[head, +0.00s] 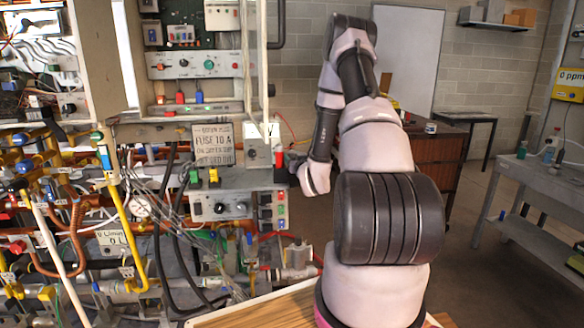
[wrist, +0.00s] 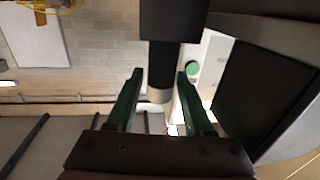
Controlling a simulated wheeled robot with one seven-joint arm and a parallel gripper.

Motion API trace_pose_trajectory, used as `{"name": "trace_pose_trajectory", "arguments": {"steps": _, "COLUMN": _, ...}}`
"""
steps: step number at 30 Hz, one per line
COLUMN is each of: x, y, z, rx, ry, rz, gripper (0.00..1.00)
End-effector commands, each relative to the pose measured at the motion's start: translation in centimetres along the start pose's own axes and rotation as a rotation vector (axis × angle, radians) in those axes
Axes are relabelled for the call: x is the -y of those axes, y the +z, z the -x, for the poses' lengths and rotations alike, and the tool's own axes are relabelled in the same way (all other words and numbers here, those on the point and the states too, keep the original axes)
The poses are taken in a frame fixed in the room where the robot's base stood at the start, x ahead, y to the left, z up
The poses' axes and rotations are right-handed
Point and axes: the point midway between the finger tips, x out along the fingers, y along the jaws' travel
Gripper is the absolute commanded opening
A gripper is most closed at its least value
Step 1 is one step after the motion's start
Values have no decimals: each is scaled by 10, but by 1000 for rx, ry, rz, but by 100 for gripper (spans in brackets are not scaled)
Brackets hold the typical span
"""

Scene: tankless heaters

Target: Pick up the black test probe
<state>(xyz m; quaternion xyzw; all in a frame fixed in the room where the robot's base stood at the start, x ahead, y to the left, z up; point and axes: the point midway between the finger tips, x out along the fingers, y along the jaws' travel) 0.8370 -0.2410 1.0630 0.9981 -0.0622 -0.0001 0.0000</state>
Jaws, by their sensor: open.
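My gripper (wrist: 160,73) shows in the wrist view with two green fingers spread apart. A black cylinder (wrist: 163,62) with a pale grey end band lies in line with the gap between them, below a wider black block. I cannot tell whether this is the black test probe or how far off it is; no finger visibly touches it. In the head view my arm bends down so its end is beside the heater panel, near a red-topped piece (head: 279,156). The fingers are small and dark there. I cannot pick out the black test probe for certain in the head view.
The heater panel (head: 195,65) with pipes, cables and valves fills the left. A grey control box (head: 222,208) sits near my arm's end. A wooden surface (head: 255,310) is in front. A grey bench (head: 545,180) stands right; open floor lies between.

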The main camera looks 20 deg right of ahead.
Motion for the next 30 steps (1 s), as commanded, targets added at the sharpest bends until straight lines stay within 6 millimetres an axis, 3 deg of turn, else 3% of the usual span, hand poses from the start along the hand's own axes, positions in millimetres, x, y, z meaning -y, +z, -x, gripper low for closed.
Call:
{"name": "trace_pose_trajectory", "arguments": {"steps": 6, "x": 0, "y": 0, "z": -1, "rx": 0, "ry": 0, "rz": 0, "gripper": 52}}
{"name": "trace_pose_trajectory", "arguments": {"steps": 10, "x": 0, "y": 0, "z": -1, "rx": 0, "ry": 0, "rz": 0, "gripper": 2}}
{"name": "trace_pose_trajectory", "arguments": {"steps": 11, "x": 0, "y": 0, "z": -1, "rx": 0, "ry": 0, "rz": 0, "gripper": 0}}
{"name": "trace_pose_trajectory", "arguments": {"steps": 22, "x": 0, "y": -4, "z": -1, "rx": -2, "ry": -1, "rz": 0, "gripper": 0}}
{"name": "trace_pose_trajectory", "arguments": {"steps": 30, "x": 0, "y": -36, "z": -1, "rx": -4, "ry": -1, "rz": 1, "gripper": 0}}
